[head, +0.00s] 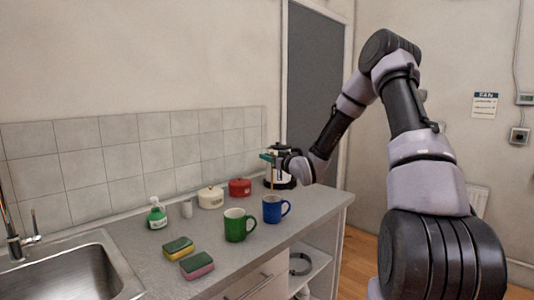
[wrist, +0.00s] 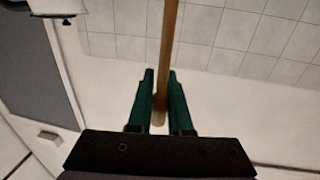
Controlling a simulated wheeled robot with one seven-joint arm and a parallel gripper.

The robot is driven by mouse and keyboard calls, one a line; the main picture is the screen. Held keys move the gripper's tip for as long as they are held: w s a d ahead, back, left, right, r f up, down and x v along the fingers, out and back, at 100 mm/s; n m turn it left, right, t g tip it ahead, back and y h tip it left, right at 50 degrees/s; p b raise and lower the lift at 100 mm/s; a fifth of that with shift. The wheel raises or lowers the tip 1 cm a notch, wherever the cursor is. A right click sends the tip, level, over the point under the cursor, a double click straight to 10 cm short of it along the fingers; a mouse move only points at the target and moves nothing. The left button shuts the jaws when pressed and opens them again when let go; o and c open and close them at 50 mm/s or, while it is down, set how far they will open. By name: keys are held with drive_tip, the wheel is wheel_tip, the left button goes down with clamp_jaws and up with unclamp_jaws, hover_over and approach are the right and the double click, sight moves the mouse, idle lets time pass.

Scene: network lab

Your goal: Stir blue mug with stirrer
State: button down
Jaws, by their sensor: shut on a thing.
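My gripper (head: 267,157), with teal fingers, is above the blue mug (head: 272,209) near the back of the counter. In the wrist view my gripper (wrist: 160,78) is shut on a wooden stirrer (wrist: 170,40), a thin light-brown rod between its fingers. The blue mug stands upright on the counter, its handle to the right. The mug is not seen in the wrist view. In the head view the stirrer is too small to make out clearly, so I cannot tell whether its lower end is inside the mug.
A green mug (head: 235,226) stands just left of the blue one. A green bottle (head: 157,215), two sponges (head: 179,248) and the sink (head: 75,275) lie left.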

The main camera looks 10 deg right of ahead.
wheel_tip(320, 180, down, 11)
idle(1.1)
idle(0.3)
